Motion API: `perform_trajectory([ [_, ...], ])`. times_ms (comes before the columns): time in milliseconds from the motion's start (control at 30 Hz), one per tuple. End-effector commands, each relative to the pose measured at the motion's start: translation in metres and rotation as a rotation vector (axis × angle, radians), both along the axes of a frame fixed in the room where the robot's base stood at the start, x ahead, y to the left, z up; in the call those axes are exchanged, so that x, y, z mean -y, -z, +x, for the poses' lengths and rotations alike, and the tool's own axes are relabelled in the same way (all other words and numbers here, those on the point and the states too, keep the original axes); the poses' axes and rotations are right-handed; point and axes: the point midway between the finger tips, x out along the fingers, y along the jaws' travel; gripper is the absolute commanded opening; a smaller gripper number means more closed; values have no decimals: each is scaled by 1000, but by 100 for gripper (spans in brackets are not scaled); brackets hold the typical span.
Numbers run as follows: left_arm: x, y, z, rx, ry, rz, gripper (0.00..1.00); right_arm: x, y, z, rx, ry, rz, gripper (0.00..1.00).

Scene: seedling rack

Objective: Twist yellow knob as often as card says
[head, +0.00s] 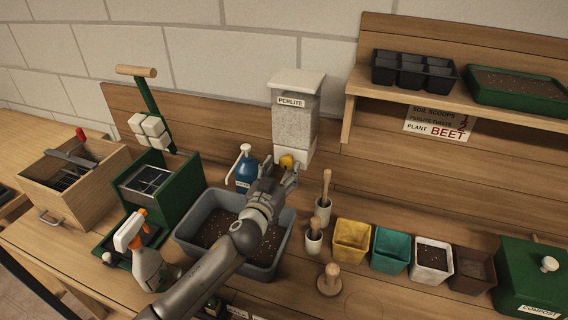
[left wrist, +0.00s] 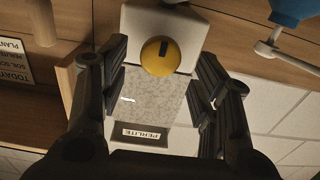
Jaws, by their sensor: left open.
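The yellow knob (head: 286,161) is on the white base of the perlite dispenser (head: 295,117), which is fixed to the back board. In the left wrist view the round knob (left wrist: 160,57) shows a dark mark on its face. My left gripper (head: 281,173) is at the knob in the head view. In the wrist view its open fingers (left wrist: 160,75) are on either side of the knob, with gaps visible. My right gripper is out of view.
A grey tub of soil (head: 182,238) stands below my left arm. A blue bottle (head: 244,170) is just left of the gripper, and a spray bottle (head: 147,262) stands nearer. Coloured pots, including a yellow pot (head: 351,240), line the bench to the right.

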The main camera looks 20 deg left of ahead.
Motion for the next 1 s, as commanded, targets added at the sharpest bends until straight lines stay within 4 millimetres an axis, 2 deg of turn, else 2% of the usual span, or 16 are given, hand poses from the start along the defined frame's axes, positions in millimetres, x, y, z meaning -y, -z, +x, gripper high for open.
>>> perform_trajectory([
  [200, 1, 0, 17, -1, 1, 1, 57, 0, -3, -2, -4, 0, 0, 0],
  [533, 1, 1, 20, -1, 1, 1, 57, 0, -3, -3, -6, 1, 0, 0],
  [900, 1, 1, 19, -1, 1, 1, 13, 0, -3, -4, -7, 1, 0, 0],
  [1000, 1, 1, 19, -1, 1, 3, 13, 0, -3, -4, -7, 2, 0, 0],
])
